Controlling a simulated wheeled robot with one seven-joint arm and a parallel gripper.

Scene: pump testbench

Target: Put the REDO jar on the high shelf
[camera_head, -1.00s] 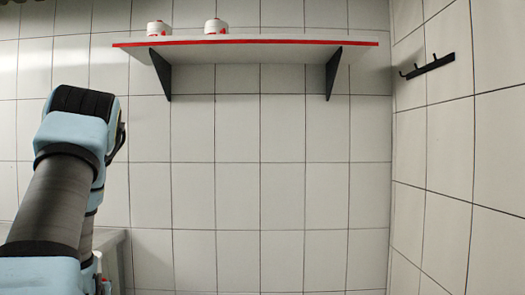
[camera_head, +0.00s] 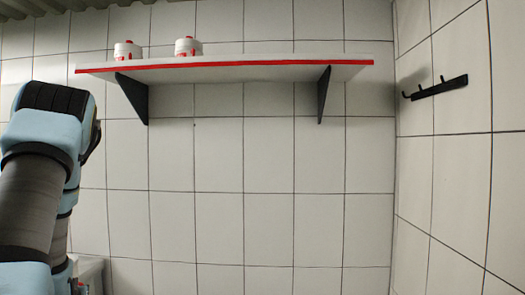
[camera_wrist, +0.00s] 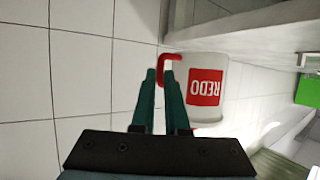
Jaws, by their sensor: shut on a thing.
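The REDO jar (camera_wrist: 223,85) shows in the wrist view as a white jar with a red label reading REDO and a red handle (camera_wrist: 172,60). It appears on its side in that view. My gripper (camera_wrist: 167,78) is shut on its red handle, with the dark green fingers close together. The head view does not show the jar or the gripper, only my arm at the left. The high shelf (camera_head: 260,64) is a white board with a red front edge on the tiled wall in the head view.
Two white-and-red jars (camera_head: 128,51) (camera_head: 187,47) stand on the left part of the shelf; its middle and right are clear. Black brackets (camera_head: 323,95) hold it from below. A black hook rail (camera_head: 437,87) is on the right wall. A green object (camera_wrist: 308,90) shows at the wrist view's right.

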